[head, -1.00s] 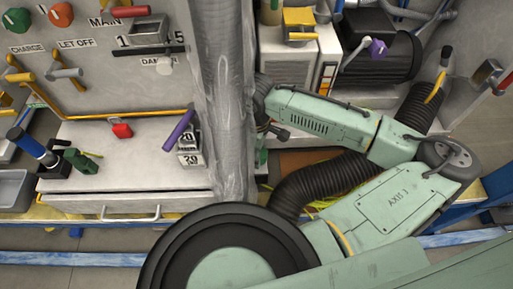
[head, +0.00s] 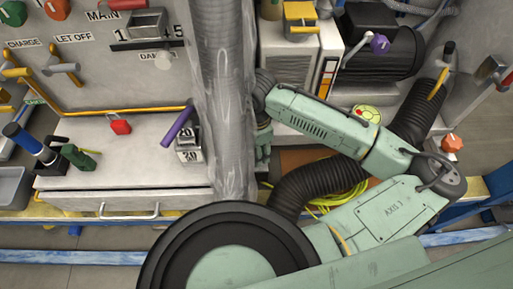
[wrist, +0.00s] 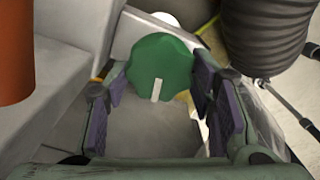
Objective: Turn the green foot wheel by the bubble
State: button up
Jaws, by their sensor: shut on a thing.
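The green foot wheel (wrist: 162,66) is a lobed knob with a white mark, which points down in the wrist view. My gripper (wrist: 163,85) has its purple-padded fingers on either side of the wheel and is shut on it. In the head view my gripper (head: 264,146) points down beside the wrapped column, and the wheel is hidden there. A small round yellow-green disc with red on it (head: 367,113) shows just behind my forearm; it may be the bubble level, but its bubble is too small to read.
The wrapped column (head: 222,110) stands close left of my gripper. A black motor (head: 378,55) is behind my forearm. An orange-red knob (head: 452,143) is at the right. In the wrist view a dark ribbed hose (wrist: 265,35) is near the right finger and an orange cylinder (wrist: 15,50) at the left.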

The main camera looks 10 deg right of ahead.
jog(key=shift+n, duration=0.3)
dwell(0.4)
jog(key=o, duration=1.1)
jog(key=shift+o, duration=0.2)
notch_tip(320, 180, up, 8)
jog(key=shift+f, duration=0.25)
